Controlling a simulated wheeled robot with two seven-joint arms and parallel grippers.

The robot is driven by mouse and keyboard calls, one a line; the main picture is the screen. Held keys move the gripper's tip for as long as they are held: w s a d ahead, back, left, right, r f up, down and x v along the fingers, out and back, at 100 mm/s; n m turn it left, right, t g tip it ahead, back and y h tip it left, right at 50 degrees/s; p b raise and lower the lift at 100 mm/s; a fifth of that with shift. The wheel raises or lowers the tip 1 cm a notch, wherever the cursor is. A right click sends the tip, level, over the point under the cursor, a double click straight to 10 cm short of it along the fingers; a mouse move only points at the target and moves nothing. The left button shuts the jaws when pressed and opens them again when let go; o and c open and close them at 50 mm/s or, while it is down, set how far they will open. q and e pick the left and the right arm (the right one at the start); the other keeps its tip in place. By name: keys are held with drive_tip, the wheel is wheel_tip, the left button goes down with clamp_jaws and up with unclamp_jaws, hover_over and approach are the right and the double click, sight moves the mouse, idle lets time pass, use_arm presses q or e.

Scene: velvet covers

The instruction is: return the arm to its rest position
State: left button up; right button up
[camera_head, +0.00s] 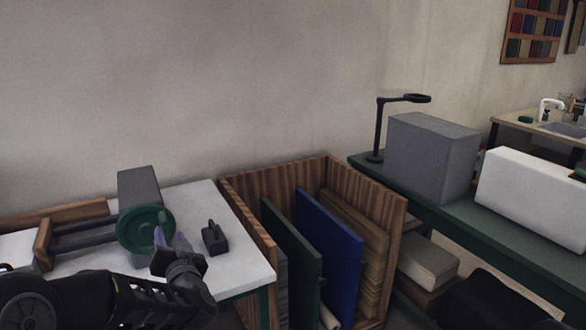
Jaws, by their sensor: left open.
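My left arm (110,302) comes in from the lower left, low over the front of the white table (257,272). My left gripper (170,241) is open, its pale purple fingers pointing up and away in front of the green round disc (137,229). I see nothing between the fingers. I cannot tell whether they touch the disc. My right gripper is not in view.
A small dark block with a handle (214,238) stands right of the gripper. A wooden bin (388,215) holds upright green (291,246) and blue (329,257) boards. A green bench (486,228) bears a grey box (430,158) and a white block (531,197).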

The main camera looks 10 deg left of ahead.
use_arm(q)
drive_tip(key=s+d+f+n+g+h, duration=0.1)
drive_tip(key=s+d+f+g+h, duration=0.3)
drive_tip(key=d+f, duration=0.7)
drive_tip(key=s+d+f+h, duration=0.1)
drive_tip(key=d+f+h, duration=0.65)
drive_tip(key=f, duration=0.65)
drive_tip(key=s+d+f+g+h+p, duration=0.1)
drive_tip(key=s+d+f+g, duration=0.2)
drive_tip(key=s, duration=0.6)
drive_tip(key=s+d+f+g+h, duration=0.1)
drive_tip(key=s+d+f+g, duration=0.2)
drive_tip(key=s+d+f, duration=0.3)
drive_tip(key=s+d+f+g+h+p, duration=0.1)
drive_tip(key=s+d+f+g, duration=0.2)
drive_tip(key=s+f, duration=0.4)
drive_tip(key=s+d, duration=0.1)
drive_tip(key=s, duration=0.6)
drive_tip(key=shift+d+f+g+p, duration=0.3)
drive_tip(key=shift+d+f+g, duration=0.05)
drive_tip(key=shift+d+g, duration=0.05)
drive_tip(key=shift+h, duration=0.25)
drive_tip(key=shift+c, duration=0.3)
drive_tip(key=shift+a, duration=0.15)
drive_tip(key=shift+c, duration=0.2)
